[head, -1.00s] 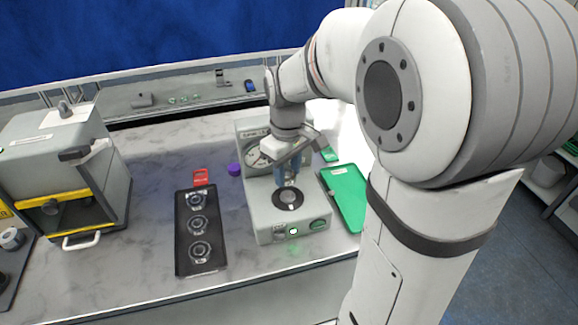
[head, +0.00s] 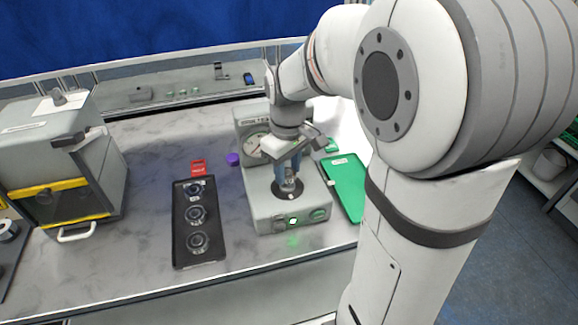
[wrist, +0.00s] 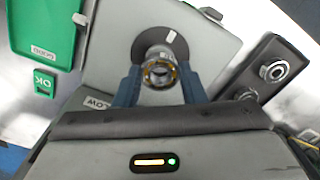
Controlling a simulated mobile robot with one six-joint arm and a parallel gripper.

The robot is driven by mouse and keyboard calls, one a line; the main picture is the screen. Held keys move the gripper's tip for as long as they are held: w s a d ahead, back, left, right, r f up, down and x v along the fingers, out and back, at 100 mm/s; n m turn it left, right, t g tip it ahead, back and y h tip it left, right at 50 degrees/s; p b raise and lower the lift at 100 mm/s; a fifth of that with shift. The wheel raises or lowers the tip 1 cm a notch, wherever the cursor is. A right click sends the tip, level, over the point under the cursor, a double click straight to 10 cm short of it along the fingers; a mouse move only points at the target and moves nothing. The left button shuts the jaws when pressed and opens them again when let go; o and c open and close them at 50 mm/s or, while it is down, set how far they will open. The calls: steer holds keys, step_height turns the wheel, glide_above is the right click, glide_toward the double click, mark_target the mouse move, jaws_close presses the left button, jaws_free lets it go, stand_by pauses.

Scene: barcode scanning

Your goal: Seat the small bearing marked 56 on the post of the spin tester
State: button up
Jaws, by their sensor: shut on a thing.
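My gripper (head: 288,182) points down over the spin tester (head: 262,210), with its blue fingers shut on a small metal bearing (wrist: 159,72). In the wrist view the bearing sits between the two fingertips (wrist: 159,84) and shows a brass-coloured ring. No number on it can be read. The tester's dark round plate (head: 279,194) lies directly under the bearing and also shows behind it in the wrist view (wrist: 176,48). The post is hidden by the bearing and fingers. I cannot tell whether the bearing is around the post or just above it.
A green tray (head: 345,185) lies close on the right. A purple object (head: 233,159) sits behind left. A grey machine (head: 62,160) stands far left.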

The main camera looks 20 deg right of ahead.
steer(key=shift+f+b, duration=0.8)
steer(key=shift+f, duration=0.3)
stand_by(1.0)
steer(key=o, duration=1.1)
steer(key=shift+o, duration=0.4)
steer(key=shift+o, duration=1.2)
steer(key=shift+r, duration=0.1)
step_height(320, 180, up, 7)
steer(key=p, duration=0.6)
steer(key=shift+r, duration=0.2)
